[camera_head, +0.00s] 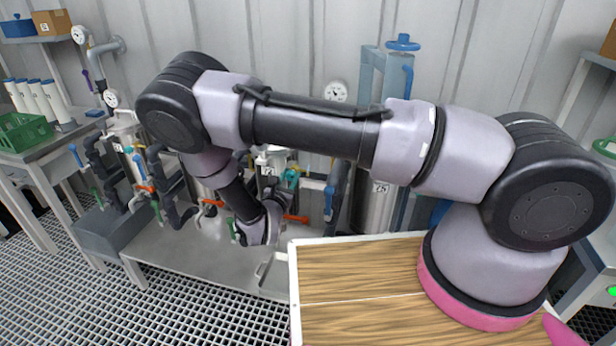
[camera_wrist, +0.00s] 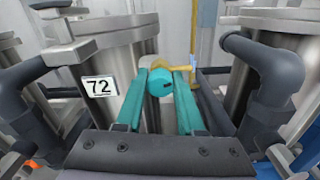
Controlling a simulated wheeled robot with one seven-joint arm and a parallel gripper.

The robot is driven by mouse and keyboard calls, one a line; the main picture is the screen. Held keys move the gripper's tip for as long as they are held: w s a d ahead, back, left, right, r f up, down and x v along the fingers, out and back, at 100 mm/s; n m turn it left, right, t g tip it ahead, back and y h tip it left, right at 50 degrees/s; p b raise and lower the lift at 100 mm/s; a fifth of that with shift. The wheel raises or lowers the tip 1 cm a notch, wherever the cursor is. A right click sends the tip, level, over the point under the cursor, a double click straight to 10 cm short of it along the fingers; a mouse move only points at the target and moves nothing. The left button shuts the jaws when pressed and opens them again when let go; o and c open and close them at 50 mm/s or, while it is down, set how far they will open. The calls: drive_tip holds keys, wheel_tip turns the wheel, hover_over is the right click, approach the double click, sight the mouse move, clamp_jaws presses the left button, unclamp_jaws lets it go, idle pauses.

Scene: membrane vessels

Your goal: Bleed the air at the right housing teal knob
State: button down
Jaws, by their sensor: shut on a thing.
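The teal knob (camera_wrist: 161,82) is in the middle of the wrist view, on a small brass-coloured fitting (camera_wrist: 182,68) at the side of a steel housing (camera_wrist: 118,62). The housing carries a label reading 72 (camera_wrist: 99,87). My gripper (camera_wrist: 160,74) has its two teal fingers on either side of the knob and is shut on it. In the head view, a teal part (camera_head: 292,176) shows beside a steel housing, just past my wrist. My arm hides much of that area, and the fingertips cannot be made out there.
Dark grey pipes flank the housing, one elbow (camera_wrist: 262,55) close on the right. Orange-handled valves (camera_head: 297,218) sit low nearby. A taller steel vessel (camera_head: 374,208) and a blue-grey frame stand to the right. A gauge (camera_head: 336,92) is behind my arm.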

drive_tip(key=n, duration=0.3)
drive_tip(key=shift+n, duration=0.4)
drive_tip(key=n, duration=0.4)
drive_tip(key=m, duration=1.3)
idle(0.3)
drive_tip(key=shift+c, duration=2.4)
unclamp_jaws()
